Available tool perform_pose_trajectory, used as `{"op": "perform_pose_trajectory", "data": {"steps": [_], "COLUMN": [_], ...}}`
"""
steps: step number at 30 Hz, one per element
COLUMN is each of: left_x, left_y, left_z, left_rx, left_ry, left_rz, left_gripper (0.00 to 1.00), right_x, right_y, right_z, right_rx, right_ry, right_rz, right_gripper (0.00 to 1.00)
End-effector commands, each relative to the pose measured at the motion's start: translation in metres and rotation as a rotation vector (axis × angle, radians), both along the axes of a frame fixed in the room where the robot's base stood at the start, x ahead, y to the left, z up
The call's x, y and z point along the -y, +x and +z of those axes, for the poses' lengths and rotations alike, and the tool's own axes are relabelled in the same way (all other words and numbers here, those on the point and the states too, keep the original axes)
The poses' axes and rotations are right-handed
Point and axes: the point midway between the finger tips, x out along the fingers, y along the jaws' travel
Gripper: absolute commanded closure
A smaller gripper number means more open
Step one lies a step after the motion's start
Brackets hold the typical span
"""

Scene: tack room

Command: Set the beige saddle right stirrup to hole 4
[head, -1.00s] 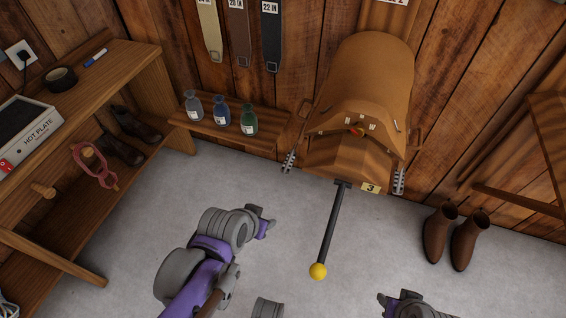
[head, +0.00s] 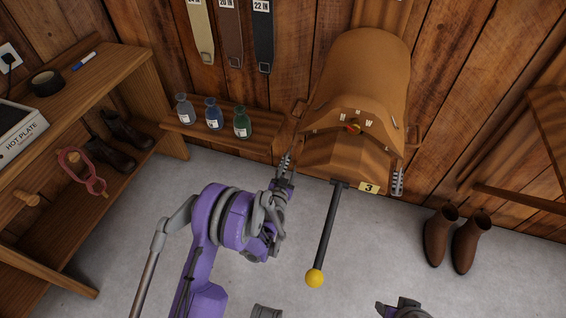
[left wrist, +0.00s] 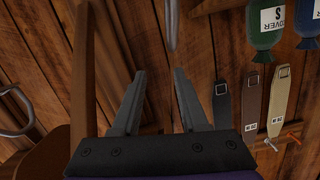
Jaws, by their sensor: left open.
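The tan saddle (head: 360,80) sits on a wooden rack against the plank wall. A pale strap with holes (head: 285,163) hangs at its left side in the picture, and a matching one (head: 397,181) at its right side. My left gripper (head: 284,181) is at the lower end of the left strap in the head view. In the left wrist view its jaws (left wrist: 160,72) are apart with nothing between them. A grey metal piece (left wrist: 172,24) shows beyond the fingertips. Part of my right arm (head: 403,308) shows at the bottom edge; its jaws cannot be made out.
A black lever with a yellow knob (head: 315,278) juts out below the saddle beside a plate marked 3 (head: 369,188). Several bottles (head: 212,115) stand on a low shelf (head: 262,132) at left. Brown boots (head: 440,235) stand at right.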

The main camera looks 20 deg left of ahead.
Motion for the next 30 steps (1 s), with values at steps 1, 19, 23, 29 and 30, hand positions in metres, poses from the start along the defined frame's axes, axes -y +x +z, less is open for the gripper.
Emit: {"op": "perform_pose_trajectory", "data": {"steps": [1, 19, 23, 29, 30], "left_x": [-0.004, -0.032, -0.036, -0.042, -0.042], "left_y": [0.000, 0.005, 0.031, 0.065, 0.071], "left_z": [-0.018, -0.080, -0.080, -0.079, -0.079], "left_rx": [0.031, 0.154, 0.154, 0.154, 0.154], "left_ry": [0.009, 0.063, 0.062, 0.062, 0.063], "left_rz": [0.021, 0.133, 0.131, 0.131, 0.131], "left_gripper": [0.56, 0.56, 0.56, 0.56, 0.56], "right_x": [0.000, 0.000, 0.000, 0.000, 0.000], "right_y": [0.000, 0.001, 0.002, 0.003, 0.003], "right_z": [0.000, -0.005, -0.009, -0.014, -0.015], "right_rx": [0.000, 0.000, 0.000, 0.000, 0.000], "right_ry": [0.000, 0.000, 0.000, 0.000, 0.000], "right_rz": [0.000, 0.000, 0.000, 0.000, 0.000], "right_gripper": [0.55, 0.55, 0.55, 0.55, 0.55]}}
